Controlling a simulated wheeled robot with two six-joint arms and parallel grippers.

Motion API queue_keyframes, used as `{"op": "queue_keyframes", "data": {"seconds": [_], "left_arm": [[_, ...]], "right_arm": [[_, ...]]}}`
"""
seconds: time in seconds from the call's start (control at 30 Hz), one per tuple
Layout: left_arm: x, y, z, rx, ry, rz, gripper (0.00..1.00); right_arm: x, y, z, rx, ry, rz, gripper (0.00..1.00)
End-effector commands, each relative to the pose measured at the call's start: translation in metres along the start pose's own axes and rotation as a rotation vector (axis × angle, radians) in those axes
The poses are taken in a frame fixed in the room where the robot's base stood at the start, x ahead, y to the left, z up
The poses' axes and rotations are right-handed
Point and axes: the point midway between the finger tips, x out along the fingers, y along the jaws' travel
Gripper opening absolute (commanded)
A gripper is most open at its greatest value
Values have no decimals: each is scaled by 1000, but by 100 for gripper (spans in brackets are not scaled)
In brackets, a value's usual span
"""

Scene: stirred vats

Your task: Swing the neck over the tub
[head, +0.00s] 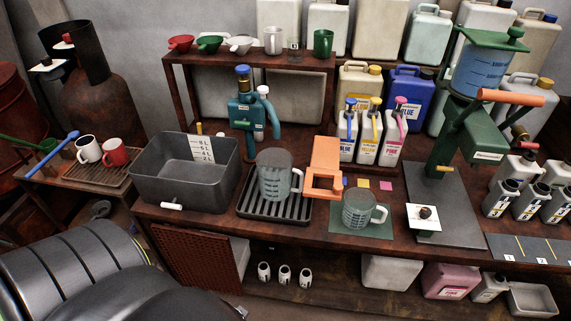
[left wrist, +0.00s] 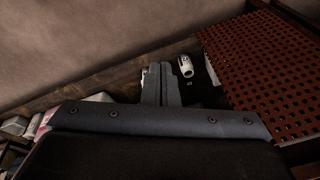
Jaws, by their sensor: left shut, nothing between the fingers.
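The dark grey tub (head: 150,185) stands on the bench left of centre in the head view, with a white marked scale card on its back wall. A teal dispenser (head: 243,115) with a blue cap stands behind it and to the right. A white-topped neck (head: 264,100) rises at the dispenser's right side, apart from the tub; which way its outlet points I cannot tell. My left gripper (left wrist: 161,85) shows in the left wrist view, fingers together and empty, with the lower shelf beyond it. I cannot make it out in the head view. My right gripper is in neither view.
A clear jug (head: 274,178) stands on a slatted tray right of the tub, beside an orange bracket (head: 323,165). A white handle (head: 172,207) sticks out at the tub's front. A red perforated panel (left wrist: 262,62) hangs below the bench.

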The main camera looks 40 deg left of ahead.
Motion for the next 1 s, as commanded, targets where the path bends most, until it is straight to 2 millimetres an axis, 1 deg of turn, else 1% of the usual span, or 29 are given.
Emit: {"op": "queue_keyframes", "data": {"seconds": [0.03, 0.17, 0.2, 0.27, 0.3, 0.37, 0.47, 0.5, 0.57, 0.6, 0.67, 0.7, 0.77, 0.8, 0.87, 0.9, 0.97, 1.0], "left_arm": [[-25, -3, -12, 2, 12, -4, 0], [-74, -9, -38, 8, 35, -16, 0], [-90, -11, -45, 11, 41, -22, 0], [-114, -15, -57, 18, 54, -34, 0], [-131, -17, -65, 23, 64, -44, 0], [-156, -22, -78, 32, 78, -65, 0], [-203, -35, -108, 56, 116, -127, 0], [-223, -44, -126, 72, 139, -175, 0], [-238, -56, -149, 96, 163, -250, 0], [-244, -63, -164, 111, 179, -298, 0], [-252, -74, -187, 135, 199, -373, 0], [-256, -80, -203, 150, 213, -422, 0], [-262, -90, -227, 176, 232, -499, 0], [-266, -96, -244, 194, 243, -550, 0], [-272, -104, -269, 224, 259, -629, 0], [-277, -108, -286, 246, 268, -682, 0], [-285, -114, -312, 280, 282, -761, 0], [-290, -118, -329, 304, 289, -814, 0]], "right_arm": [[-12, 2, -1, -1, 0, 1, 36], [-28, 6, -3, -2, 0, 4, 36], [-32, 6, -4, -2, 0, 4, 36], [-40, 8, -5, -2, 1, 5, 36], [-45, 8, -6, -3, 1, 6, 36], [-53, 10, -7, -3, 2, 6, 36], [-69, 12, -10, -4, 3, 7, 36], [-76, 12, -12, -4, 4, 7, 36], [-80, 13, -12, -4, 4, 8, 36], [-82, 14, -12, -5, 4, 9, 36], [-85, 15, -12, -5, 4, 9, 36], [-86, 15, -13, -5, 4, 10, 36], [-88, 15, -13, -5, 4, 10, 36], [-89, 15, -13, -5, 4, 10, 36], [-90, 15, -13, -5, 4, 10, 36], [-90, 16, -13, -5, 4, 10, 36], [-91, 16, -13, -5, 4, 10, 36], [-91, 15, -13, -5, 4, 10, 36]]}}
